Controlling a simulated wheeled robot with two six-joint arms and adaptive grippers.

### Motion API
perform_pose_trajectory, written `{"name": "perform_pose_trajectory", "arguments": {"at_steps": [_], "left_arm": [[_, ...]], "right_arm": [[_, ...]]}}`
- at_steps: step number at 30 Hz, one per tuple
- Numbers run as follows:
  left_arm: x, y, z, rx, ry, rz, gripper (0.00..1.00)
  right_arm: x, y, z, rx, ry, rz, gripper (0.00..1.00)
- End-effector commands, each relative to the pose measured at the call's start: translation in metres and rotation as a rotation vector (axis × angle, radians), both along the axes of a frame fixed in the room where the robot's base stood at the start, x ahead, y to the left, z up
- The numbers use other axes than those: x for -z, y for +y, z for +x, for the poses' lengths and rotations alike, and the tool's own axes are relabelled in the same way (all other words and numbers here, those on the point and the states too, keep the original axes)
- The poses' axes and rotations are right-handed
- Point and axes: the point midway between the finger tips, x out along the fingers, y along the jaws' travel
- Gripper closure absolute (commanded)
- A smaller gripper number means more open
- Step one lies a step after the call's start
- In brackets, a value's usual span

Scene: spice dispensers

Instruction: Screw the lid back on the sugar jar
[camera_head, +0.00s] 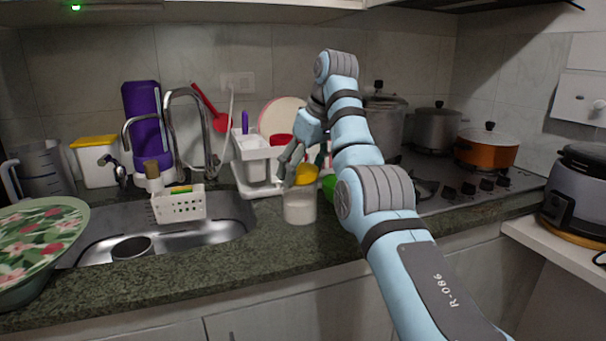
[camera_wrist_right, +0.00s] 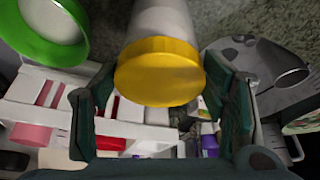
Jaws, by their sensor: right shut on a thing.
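The sugar jar (camera_head: 299,208), whitish and cylindrical, stands upright on the counter near the sink's right side. The yellow lid (camera_head: 307,176) is just above the jar's mouth and looks tilted in the head view. My right gripper (camera_head: 297,160) comes down from above and is shut on the lid. In the right wrist view the lid (camera_wrist_right: 160,72) lies between the two dark fingers of my right gripper (camera_wrist_right: 160,100), with the jar (camera_wrist_right: 158,18) directly beyond it. I cannot tell whether lid and jar touch. My left gripper is not in view.
A green-rimmed container (camera_wrist_right: 45,30) stands close beside the jar, mostly hidden by my arm in the head view. A white dish rack (camera_head: 256,160) is behind. The sink (camera_head: 215,232) is at left, the stove (camera_head: 455,200) at right. The counter in front is clear.

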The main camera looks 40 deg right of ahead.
Motion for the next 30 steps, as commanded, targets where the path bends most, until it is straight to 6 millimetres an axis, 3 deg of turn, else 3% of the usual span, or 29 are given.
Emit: {"name": "perform_pose_trajectory", "arguments": {"at_steps": [5,12,22,25,27,30], "left_arm": [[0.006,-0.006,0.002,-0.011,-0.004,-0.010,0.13],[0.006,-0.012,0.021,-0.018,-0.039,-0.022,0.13],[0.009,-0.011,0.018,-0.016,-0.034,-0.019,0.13],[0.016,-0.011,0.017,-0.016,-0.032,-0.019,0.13],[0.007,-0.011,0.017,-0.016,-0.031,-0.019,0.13],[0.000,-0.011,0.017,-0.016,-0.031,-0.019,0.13]], "right_arm": [[0.002,0.001,0.000,0.064,0.001,-0.001,0.72],[0.001,0.001,-0.001,0.118,0.001,0.000,0.72],[0.002,0.002,0.000,0.172,0.001,-0.001,0.72],[0.003,0.006,0.002,0.378,0.001,-0.003,0.72],[0.000,0.008,0.003,0.593,0.002,-0.004,0.72],[-0.001,0.008,0.003,0.715,0.003,-0.003,0.72]]}}
